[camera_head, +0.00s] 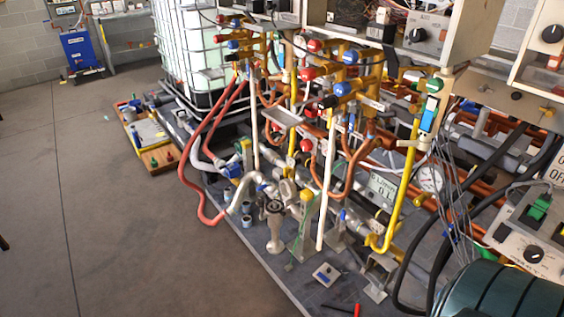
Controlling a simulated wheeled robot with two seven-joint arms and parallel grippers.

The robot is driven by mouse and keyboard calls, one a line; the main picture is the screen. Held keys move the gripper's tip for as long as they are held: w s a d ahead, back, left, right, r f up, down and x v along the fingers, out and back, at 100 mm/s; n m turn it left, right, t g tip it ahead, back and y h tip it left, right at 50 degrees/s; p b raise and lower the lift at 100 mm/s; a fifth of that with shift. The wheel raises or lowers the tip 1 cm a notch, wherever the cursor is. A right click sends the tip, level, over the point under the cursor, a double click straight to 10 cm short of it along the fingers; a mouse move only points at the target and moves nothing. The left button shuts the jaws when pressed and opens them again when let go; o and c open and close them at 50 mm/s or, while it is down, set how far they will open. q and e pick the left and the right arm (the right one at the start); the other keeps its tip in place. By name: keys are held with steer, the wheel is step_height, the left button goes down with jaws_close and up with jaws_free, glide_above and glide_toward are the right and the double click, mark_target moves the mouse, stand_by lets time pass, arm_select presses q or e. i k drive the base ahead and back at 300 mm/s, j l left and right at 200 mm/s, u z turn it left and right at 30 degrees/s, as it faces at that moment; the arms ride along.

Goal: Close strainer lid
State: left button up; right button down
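A grey metal fitting (275,228) stands upright near the front edge of the dark platform, with a dark round top. It looks like the strainer, but it is small here, and I cannot tell whether its lid is open or shut. Neither of my grippers shows in this view.
Red hoses (190,170), a yellow pipe (408,180) and a white upright pipe (327,185) crowd the area around the fitting. A small box (326,274) lies on the platform in front. A dark green rounded body (505,292) fills the lower right. The floor (110,230) at left is clear.

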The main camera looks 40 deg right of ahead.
mark_target(287, 188)
steer(key=i+z, duration=0.15)
steer(key=i, duration=0.45)
steer(key=i+j+z, duration=0.15)
steer(key=i, duration=0.5)
steer(key=i+z, duration=0.65)
steer(key=i+j+z, duration=0.2)
steer(key=z, duration=0.15)
